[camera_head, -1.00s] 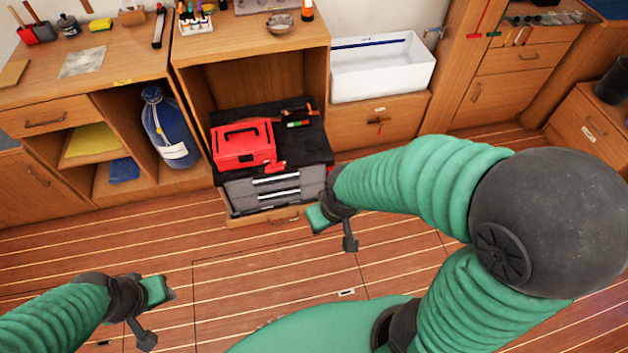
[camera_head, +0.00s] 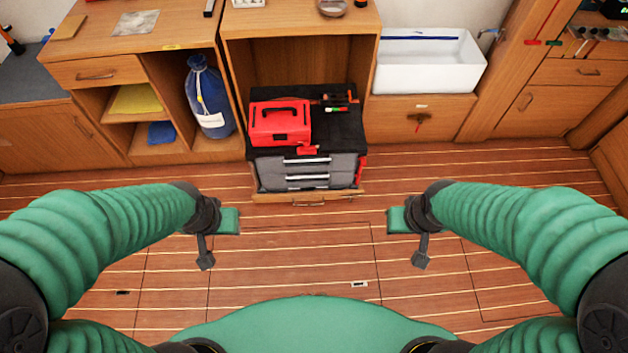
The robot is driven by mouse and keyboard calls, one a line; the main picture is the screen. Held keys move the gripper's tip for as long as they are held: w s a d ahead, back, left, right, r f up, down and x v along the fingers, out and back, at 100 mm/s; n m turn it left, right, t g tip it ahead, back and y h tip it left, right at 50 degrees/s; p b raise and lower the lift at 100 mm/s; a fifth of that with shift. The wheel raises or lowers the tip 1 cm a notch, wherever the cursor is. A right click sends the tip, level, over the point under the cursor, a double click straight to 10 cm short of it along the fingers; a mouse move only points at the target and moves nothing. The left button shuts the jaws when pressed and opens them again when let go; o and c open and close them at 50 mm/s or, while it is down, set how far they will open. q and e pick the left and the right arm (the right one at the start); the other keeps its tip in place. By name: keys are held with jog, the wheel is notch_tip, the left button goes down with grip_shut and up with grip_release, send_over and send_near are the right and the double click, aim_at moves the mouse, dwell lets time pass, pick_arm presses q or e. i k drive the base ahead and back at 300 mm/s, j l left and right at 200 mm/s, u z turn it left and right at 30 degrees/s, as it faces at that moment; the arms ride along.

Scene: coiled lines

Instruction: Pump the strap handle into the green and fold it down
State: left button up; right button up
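No strap handle can be made out for certain. A grey drawer chest (camera_head: 268,173) with a black top stands in the open cabinet bay. Toward the right of its top lies a small device with red, green and white parts (camera_head: 336,109); it is too small to read. A red piece (camera_head: 361,170) shows at the chest's right side. My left gripper (camera_head: 217,238) and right gripper (camera_head: 409,238) hang over the floor in front of the chest, apart from it. Both seem empty; their finger opening is unclear.
A red toolbox (camera_head: 280,124) sits on the chest's left part, with a small red piece (camera_head: 307,149) before it. A white sink (camera_head: 430,65) is at the right. The floor (camera_head: 290,255) between my arms is clear.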

aim_at(340, 97)
jog(key=i+l+u, duration=0.2)
jog(key=i+l, duration=0.2)
jog(key=i+l+u, duration=0.2)
jog(key=i+l, duration=0.15)
jog(key=i+l+u, duration=0.25)
jog(key=l, duration=0.35)
